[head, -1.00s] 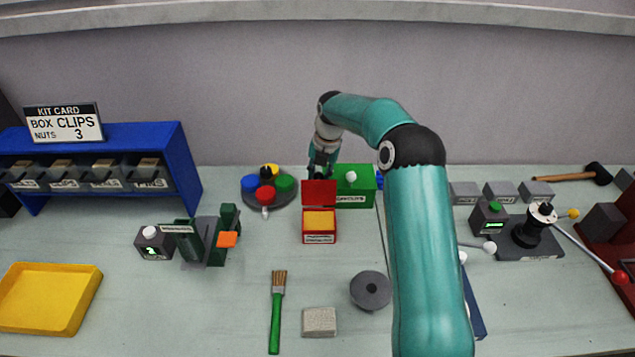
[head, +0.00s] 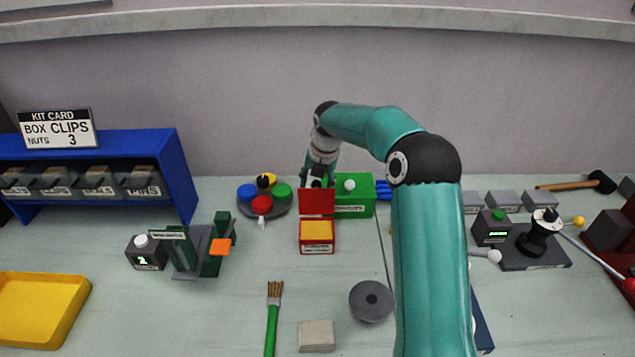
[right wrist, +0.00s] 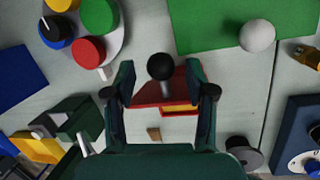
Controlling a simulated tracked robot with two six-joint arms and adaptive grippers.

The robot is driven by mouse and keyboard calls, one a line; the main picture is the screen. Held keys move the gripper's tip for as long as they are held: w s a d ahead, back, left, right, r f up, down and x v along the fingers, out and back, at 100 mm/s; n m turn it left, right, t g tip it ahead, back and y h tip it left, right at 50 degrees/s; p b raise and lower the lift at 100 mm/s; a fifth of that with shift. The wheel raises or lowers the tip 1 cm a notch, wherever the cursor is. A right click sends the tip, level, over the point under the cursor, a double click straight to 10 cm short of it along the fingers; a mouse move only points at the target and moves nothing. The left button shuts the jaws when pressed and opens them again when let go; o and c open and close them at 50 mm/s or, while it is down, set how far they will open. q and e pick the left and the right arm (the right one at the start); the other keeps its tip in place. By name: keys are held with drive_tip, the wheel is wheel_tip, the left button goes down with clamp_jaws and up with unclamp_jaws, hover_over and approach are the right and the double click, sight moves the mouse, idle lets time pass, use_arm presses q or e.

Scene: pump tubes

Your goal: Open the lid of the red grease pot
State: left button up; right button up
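The red grease pot (head: 317,249) stands mid-table with yellow grease showing inside. Its red lid (head: 317,203) stands up at the pot's back edge, so the pot is open. My right gripper (head: 316,182) is just behind and above the lid, partly hidden by it. In the right wrist view, my right gripper (right wrist: 160,80) has its two fingers wide apart. A black ball knob (right wrist: 160,66) shows between them, over the red lid (right wrist: 150,95), with gaps on both sides. My left gripper is not in view.
A green box (head: 354,208) with a white knob stands close right of the lid. A turntable with coloured caps (head: 264,206) is close left. A brush (head: 272,325), a sponge block (head: 316,335) and a grey disc (head: 371,300) lie in front.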

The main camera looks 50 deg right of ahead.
drive_tip(key=v, duration=1.2)
drive_tip(key=shift+s+f, duration=0.1)
